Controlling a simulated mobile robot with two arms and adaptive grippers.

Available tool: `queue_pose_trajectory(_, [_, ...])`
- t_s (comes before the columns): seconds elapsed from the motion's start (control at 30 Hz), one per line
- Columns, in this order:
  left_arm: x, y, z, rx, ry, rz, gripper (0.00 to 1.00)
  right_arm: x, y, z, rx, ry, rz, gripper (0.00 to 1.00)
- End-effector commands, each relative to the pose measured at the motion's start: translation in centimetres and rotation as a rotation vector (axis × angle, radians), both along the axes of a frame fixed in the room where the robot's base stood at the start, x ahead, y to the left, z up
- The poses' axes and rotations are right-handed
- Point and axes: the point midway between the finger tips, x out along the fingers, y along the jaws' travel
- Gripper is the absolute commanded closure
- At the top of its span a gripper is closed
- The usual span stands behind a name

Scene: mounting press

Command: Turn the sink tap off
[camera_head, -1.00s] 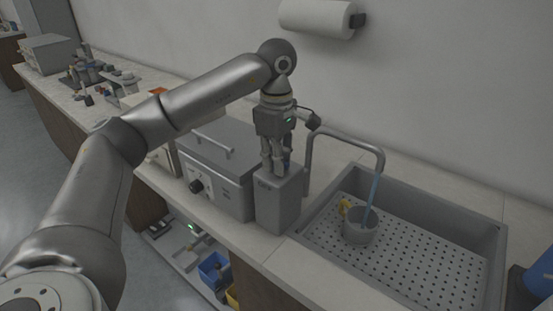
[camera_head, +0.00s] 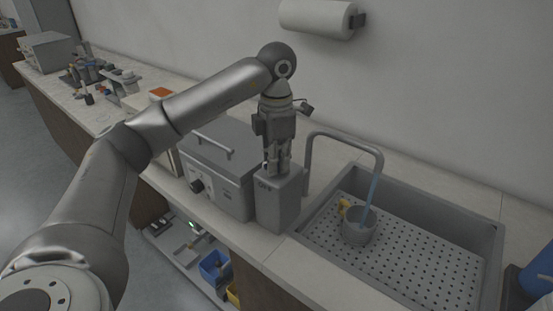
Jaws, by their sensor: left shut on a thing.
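The sink tap is a grey bent pipe (camera_head: 345,139) over the sink (camera_head: 470,215) at the right. A blue stream of water (camera_head: 373,190) runs from it into a grey cup (camera_head: 359,228) on the perforated sink floor. A grey box (camera_head: 279,208) with dark lettering stands left of the tap. My left gripper (camera_head: 275,171) points down at the top of this box, shut on a small part there that its fingers mostly hide, probably the tap's control. My right gripper is not in view.
A grey lidded appliance (camera_head: 222,165) with a front knob stands close left of the box. A paper roll (camera_head: 318,18) hangs on the wall above. A blue object (camera_head: 537,280) stands at the right edge. Several small items crowd the far left counter.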

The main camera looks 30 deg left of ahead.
Motion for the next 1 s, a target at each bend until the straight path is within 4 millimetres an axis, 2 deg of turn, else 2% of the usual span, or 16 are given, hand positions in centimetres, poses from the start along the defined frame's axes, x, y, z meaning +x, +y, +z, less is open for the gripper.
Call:
queue_pose_trajectory(0.5, [0.00, -0.02, 0.01, 0.000, 0.000, 0.412, 1.00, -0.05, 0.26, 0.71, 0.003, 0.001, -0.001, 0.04])
queue_pose_trajectory(1.0, [-0.01, -0.02, -0.07, 0.001, 0.001, 0.542, 1.00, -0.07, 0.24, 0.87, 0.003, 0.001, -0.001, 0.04])
